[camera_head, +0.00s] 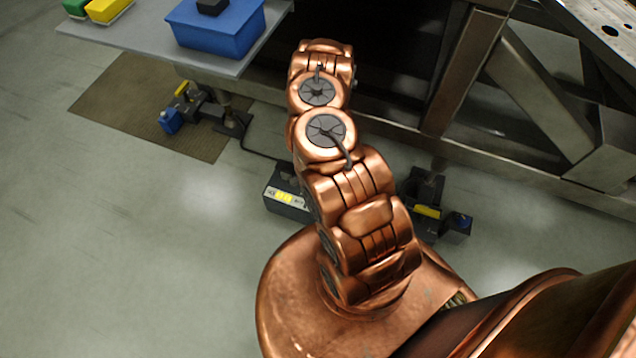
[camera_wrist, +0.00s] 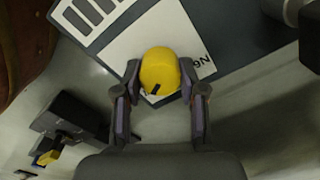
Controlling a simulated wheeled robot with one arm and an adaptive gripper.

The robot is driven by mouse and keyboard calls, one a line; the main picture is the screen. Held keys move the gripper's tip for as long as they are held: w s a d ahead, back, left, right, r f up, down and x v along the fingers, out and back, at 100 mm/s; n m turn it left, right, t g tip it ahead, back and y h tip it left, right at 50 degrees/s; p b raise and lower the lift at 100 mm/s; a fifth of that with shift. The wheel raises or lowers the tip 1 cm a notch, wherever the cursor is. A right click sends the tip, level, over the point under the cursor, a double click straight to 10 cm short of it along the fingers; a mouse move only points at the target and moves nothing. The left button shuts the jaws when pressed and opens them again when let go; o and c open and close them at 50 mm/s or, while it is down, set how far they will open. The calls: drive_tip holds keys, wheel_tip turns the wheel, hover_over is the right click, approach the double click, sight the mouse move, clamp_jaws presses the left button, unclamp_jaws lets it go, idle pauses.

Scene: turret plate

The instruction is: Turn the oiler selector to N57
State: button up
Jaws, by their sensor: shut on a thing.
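The oiler selector shows in the wrist view as a round yellow knob (camera_wrist: 158,68) with a black pointer mark on its lower left side. It sits at the edge of a white label plate (camera_wrist: 125,55) on a dark grey panel. Part of a printed label (camera_wrist: 201,62) shows to the right of the knob, turned on its side; it starts with N, and the rest is hard to read. My gripper (camera_wrist: 160,78) is shut on the knob, with a finger on either side. In the head view my gripper and the knob are hidden behind my copper arm.
In the wrist view a dark box with a yellow part (camera_wrist: 48,157) stands lower left. In the head view a blue bin (camera_head: 215,35) stands on a grey shelf at upper left. A steel frame (camera_head: 465,70) stands at the right. Open floor lies at left.

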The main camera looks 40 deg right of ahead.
drive_tip(key=o, duration=1.1)
drive_tip(key=shift+o, duration=0.2)
drive_tip(key=shift+r, duration=0.1)
drive_tip(key=shift+r, duration=0.4)
wheel_tip(320, 180, up, 9)
drive_tip(key=shift+d+r, duration=0.1)
drive_tip(key=shift+d, duration=0.05)
drive_tip(key=shift+s+r, duration=0.1)
drive_tip(key=shift+r, duration=0.8)
